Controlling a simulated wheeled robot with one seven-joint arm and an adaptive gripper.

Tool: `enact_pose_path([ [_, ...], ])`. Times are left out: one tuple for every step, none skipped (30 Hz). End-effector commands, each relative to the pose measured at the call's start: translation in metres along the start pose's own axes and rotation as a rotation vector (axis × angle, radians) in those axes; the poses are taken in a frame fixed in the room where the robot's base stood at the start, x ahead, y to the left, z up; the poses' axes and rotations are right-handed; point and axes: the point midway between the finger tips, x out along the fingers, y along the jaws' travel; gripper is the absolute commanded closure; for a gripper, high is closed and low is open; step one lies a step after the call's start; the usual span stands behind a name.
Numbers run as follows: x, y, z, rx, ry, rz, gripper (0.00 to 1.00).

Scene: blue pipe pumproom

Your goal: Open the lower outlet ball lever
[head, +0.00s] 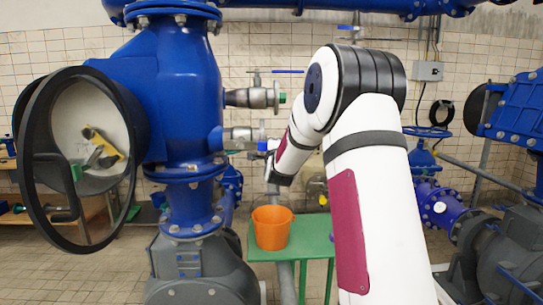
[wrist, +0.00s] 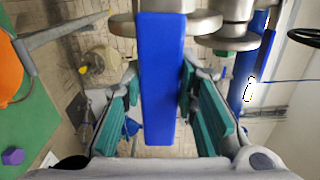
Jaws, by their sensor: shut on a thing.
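The lower outlet (head: 240,134) is a grey metal pipe stub with a valve body, on the right side of the tall blue pipe. Its blue lever (wrist: 163,80) fills the middle of the wrist view, pointing towards my wrist, with round metal flanges at its far end. My gripper (wrist: 160,95) has teal-padded fingers on both sides of the lever and is shut on it. In the head view my arm hides most of the gripper and the lever. The upper outlet (head: 252,97) has its own thin blue lever (head: 288,71) lying level above it.
An orange bucket (head: 272,228) stands on a green table (head: 318,243) below the outlets. A large round open cover (head: 80,158) stands at the left. Blue pumps and pipes (head: 440,205) stand at the right, behind my arm. Tiled floor shows at the lower left.

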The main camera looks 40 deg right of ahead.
Motion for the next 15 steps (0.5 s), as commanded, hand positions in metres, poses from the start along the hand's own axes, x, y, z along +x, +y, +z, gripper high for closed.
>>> enact_pose_path([
  [0.0003,-0.0045,0.0013,-0.022,-0.002,-0.006,1.0],
  [0.0004,-0.0056,0.0013,-0.033,-0.002,-0.006,1.0],
  [0.0004,-0.007,0.0013,-0.048,-0.001,-0.005,1.0],
  [0.0004,-0.0078,0.0013,-0.056,-0.002,-0.005,1.0],
  [0.0004,-0.0086,0.0014,-0.063,-0.002,-0.005,1.0],
  [0.0004,-0.0095,0.0015,-0.073,-0.002,-0.004,1.0],
  [0.0003,-0.0102,0.0016,-0.078,-0.002,-0.004,1.0],
  [0.0003,-0.0108,0.0016,-0.083,-0.002,-0.004,1.0],
  [0.0003,-0.0115,0.0016,-0.088,-0.002,-0.005,1.0],
  [0.0003,-0.012,0.0016,-0.092,-0.002,-0.005,1.0],
  [0.0002,-0.0124,0.0017,-0.094,-0.002,-0.005,1.0],
  [0.0002,-0.013,0.0017,-0.096,-0.002,-0.006,1.0],
  [0.0002,-0.0133,0.0017,-0.098,-0.002,-0.006,1.0],
  [0.0002,-0.0136,0.0017,-0.099,-0.002,-0.007,1.0],
  [0.0002,-0.014,0.0017,-0.099,-0.002,-0.007,1.0],
])
